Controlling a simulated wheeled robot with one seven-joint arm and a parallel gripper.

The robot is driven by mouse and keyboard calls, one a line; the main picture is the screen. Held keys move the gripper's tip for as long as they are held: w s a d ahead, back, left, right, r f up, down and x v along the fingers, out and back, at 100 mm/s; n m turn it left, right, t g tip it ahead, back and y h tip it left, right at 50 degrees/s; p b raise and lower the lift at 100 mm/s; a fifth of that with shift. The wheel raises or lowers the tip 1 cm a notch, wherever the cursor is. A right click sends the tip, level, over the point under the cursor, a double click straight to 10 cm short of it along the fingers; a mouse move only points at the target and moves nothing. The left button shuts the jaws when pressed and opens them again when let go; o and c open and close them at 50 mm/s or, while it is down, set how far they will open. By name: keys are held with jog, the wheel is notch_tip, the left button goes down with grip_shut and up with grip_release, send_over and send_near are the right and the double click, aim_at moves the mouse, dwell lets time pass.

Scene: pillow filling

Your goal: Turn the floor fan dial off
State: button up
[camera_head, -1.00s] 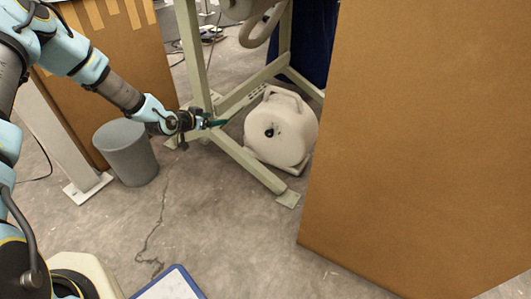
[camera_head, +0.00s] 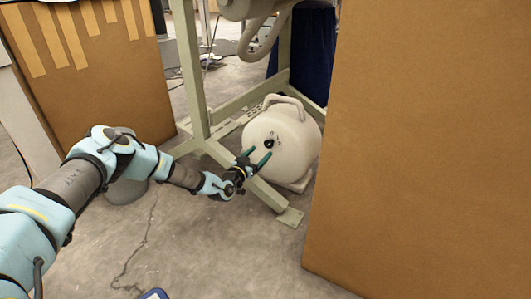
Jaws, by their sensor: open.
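The floor fan (camera_head: 290,145) is a round cream drum with a handle on top, standing on the floor under a metal frame. Its black dial (camera_head: 269,143) sits near the middle of the face turned to me. My gripper (camera_head: 257,160) is open, with two green fingers pointing at the fan. The fingertips are just in front of the face, beside and below the dial in the picture. I cannot tell whether they touch the fan. The dial is not hidden.
A beige metal frame (camera_head: 189,65) stands around the fan, with a leg and foot (camera_head: 291,217) close by my gripper. A big cardboard box (camera_head: 420,150) fills the right.

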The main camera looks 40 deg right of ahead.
aim_at(268, 145)
jog(key=shift+b+x, duration=0.85)
jog(key=shift+x, duration=1.65)
grip_shut()
